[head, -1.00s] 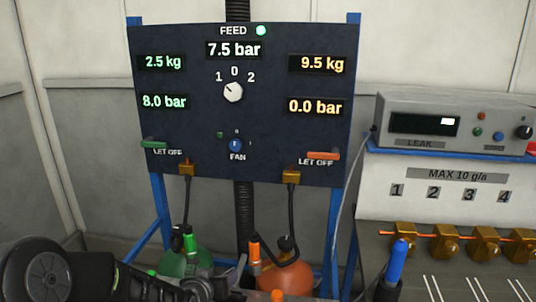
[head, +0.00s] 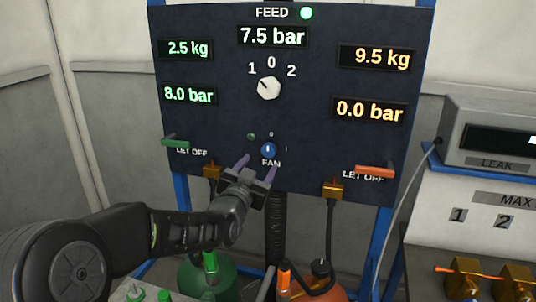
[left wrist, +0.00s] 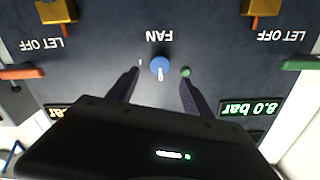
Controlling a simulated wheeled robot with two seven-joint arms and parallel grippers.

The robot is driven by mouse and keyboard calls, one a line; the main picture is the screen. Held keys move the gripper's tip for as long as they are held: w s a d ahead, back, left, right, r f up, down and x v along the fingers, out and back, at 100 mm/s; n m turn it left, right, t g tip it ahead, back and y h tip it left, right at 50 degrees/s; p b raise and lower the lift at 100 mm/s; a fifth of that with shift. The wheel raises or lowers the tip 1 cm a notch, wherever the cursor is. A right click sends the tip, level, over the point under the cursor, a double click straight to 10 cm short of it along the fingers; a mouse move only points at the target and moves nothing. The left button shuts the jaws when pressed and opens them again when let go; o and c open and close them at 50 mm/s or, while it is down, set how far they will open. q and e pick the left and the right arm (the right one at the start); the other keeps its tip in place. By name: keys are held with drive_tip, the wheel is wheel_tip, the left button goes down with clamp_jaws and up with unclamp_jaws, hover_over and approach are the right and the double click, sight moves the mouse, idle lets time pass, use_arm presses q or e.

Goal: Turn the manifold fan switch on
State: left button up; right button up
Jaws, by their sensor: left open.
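The fan switch is a small round blue knob (head: 268,150) with a white pointer, above the word FAN on the dark panel. Its pointer aims up toward the 0 mark; the I mark is to its right. My left gripper (head: 258,167) is open, with its fingers pointing at the panel just below and around the knob. In the left wrist view, which is upside down, the knob (left wrist: 160,66) lies between the two fingertips (left wrist: 160,78), with gaps on both sides. A small dark green lamp (head: 251,136) sits up and left of the knob. My right gripper is out of view.
The panel (head: 225,120) also carries a white feed knob (head: 269,88), a green let-off lever (head: 175,141) and an orange let-off lever (head: 375,171). Brass fittings with hoses hang below. A leak meter (head: 490,140) stands at the right.

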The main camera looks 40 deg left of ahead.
sight(268, 152)
use_arm(q)
drive_tip(key=p+x, duration=0.2)
drive_tip(key=x, duration=0.5)
drive_tip(key=shift+w+a+r, duration=0.1)
drive_tip(key=shift+w, duration=0.2)
drive_tip(key=shift+c, duration=0.3)
clamp_jaws()
